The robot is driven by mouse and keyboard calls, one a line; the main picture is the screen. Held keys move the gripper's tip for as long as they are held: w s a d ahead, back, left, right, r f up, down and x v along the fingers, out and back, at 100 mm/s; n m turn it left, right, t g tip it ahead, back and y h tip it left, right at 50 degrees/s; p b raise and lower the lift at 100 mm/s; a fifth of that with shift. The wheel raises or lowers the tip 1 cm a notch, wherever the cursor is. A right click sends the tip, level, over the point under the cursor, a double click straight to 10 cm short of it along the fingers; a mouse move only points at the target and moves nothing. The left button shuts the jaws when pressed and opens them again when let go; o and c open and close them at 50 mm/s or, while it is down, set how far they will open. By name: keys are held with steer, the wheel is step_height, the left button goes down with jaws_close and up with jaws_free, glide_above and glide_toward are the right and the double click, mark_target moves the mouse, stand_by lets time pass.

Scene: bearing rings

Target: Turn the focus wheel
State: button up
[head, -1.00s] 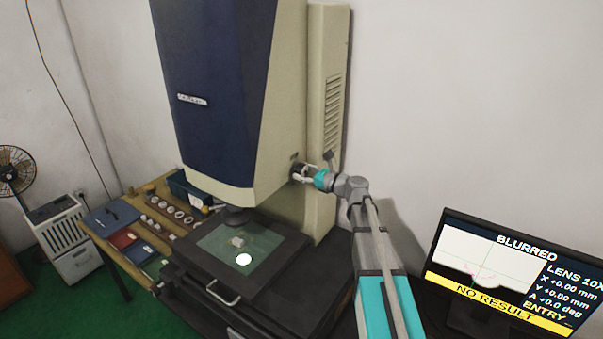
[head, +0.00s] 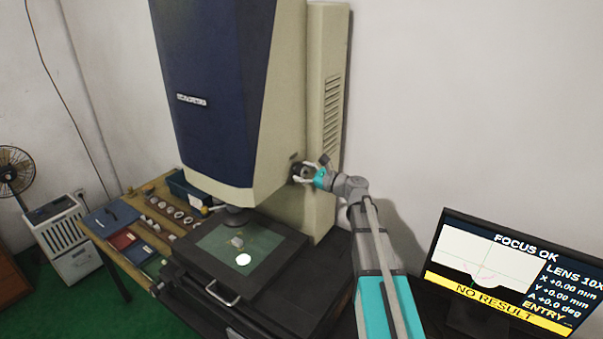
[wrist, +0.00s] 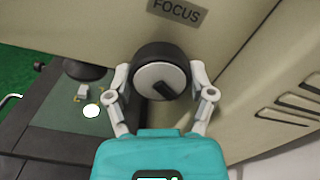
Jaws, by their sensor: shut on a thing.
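The focus wheel (wrist: 162,76) is a dark round knob with a grey face and a black pointer mark, under a FOCUS label (wrist: 177,11) on the machine's beige side. In the wrist view my gripper (wrist: 160,88) has one finger on each side of the wheel and is shut on it. In the head view my gripper (head: 305,173) is at the wheel on the machine's right side, which it partly hides. The monitor (head: 510,270) reads FOCUS OK, with NO RESULT on a yellow band, LENS 10X and zero X, Y and A values.
The glass stage (head: 262,240) below the machine head holds a small grey part (head: 238,241) and a bright light spot. A wooden bench (head: 130,263) with rings and trays stands at left. A white wall is behind my arm.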

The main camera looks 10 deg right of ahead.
steer(key=o, duration=1.1)
steer(key=shift+d, duration=0.1)
steer(key=v, duration=1.2)
